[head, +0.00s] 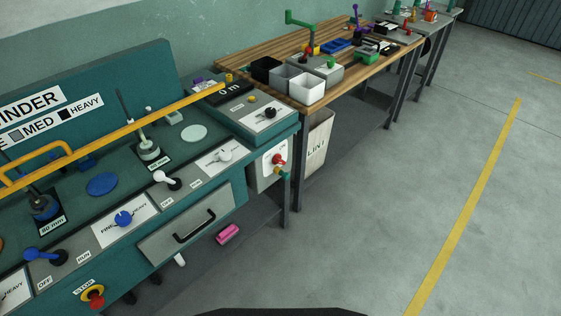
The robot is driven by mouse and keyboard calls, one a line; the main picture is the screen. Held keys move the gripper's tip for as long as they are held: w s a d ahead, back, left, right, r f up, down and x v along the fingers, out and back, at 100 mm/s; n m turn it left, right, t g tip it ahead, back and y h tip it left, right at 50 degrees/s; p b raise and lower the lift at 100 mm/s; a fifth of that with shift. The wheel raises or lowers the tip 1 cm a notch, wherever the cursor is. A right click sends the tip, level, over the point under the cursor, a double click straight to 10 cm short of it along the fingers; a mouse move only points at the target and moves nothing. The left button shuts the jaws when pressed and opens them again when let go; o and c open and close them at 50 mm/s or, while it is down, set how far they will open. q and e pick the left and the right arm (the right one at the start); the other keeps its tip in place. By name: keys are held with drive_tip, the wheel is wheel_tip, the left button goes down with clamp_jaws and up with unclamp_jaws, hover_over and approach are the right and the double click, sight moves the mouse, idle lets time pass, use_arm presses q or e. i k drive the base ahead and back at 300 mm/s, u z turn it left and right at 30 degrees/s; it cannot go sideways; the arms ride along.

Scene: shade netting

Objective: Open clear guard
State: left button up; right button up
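A long yellow bar (140,127) runs slantwise above the teal machine bench on the left. A yellow loop handle (40,158) rises from its left part. These look like the edge and handle of the clear guard; its see-through panel cannot be made out clearly, so I cannot tell its exact position. Neither of my grippers is in view.
The teal bench front has a white lever (165,178), a blue knob (123,219), a drawer (187,223) and a red-and-yellow stop button (94,296). A wooden table (350,72) with bins adjoins it at the back. Grey floor (380,210) to the right is clear.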

sight(12, 187)
drive_tip(key=u, duration=1.75)
drive_tip(key=k, duration=0.35)
drive_tip(key=u, duration=0.2)
drive_tip(key=i, duration=0.8)
drive_tip(key=u, duration=0.05)
